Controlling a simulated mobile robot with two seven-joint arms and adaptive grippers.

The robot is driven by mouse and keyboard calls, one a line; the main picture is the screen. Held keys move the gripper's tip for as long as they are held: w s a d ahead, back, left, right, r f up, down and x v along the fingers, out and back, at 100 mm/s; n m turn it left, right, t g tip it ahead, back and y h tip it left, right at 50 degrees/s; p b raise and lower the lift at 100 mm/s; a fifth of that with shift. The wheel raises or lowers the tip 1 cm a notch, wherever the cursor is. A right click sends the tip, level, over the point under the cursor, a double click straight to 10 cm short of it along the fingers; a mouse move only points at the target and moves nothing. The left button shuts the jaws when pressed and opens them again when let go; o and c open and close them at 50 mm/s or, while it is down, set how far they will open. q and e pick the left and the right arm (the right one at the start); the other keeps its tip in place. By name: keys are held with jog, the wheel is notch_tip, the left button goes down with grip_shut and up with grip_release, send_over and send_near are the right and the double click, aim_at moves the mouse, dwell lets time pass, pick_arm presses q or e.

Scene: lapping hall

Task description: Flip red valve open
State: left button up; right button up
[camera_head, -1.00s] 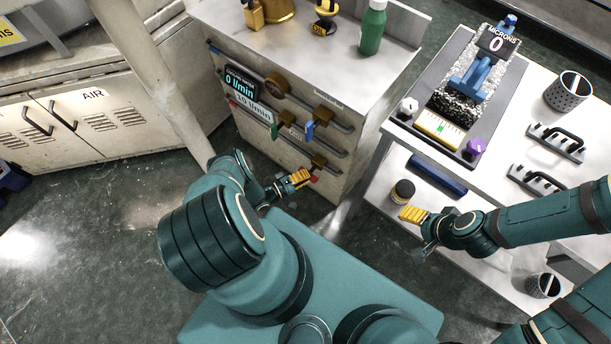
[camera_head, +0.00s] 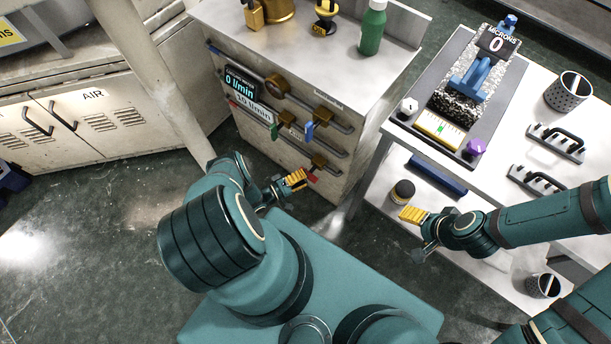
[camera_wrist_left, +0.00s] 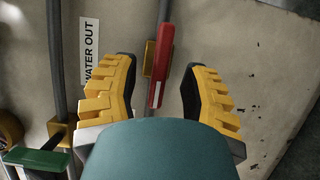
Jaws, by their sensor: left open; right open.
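The red valve handle (camera_wrist_left: 162,65) lies in line with a grey pipe on the cabinet front, with its brass body (camera_wrist_left: 149,58) beside it, in the left wrist view. In the head view the red handle (camera_head: 313,176) shows small at the cabinet's lower right. My left gripper (camera_wrist_left: 160,80) is open, with one yellow finger on each side of the handle. In the head view my left gripper (camera_head: 297,178) is just left of the handle. My right gripper (camera_head: 411,230) is in front of the right table, open and empty.
A green valve handle (camera_wrist_left: 37,160) and a "WATER OUT" label (camera_wrist_left: 90,50) are left of the red one. A blue handle (camera_head: 309,131) is above it on the cabinet. A dark jar (camera_head: 402,192) stands on the right table's lower shelf.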

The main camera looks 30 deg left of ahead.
pick_arm(q)
jog(key=v, duration=1)
jog(key=shift+s+a, duration=0.15)
jog(key=shift+s, duration=0.15)
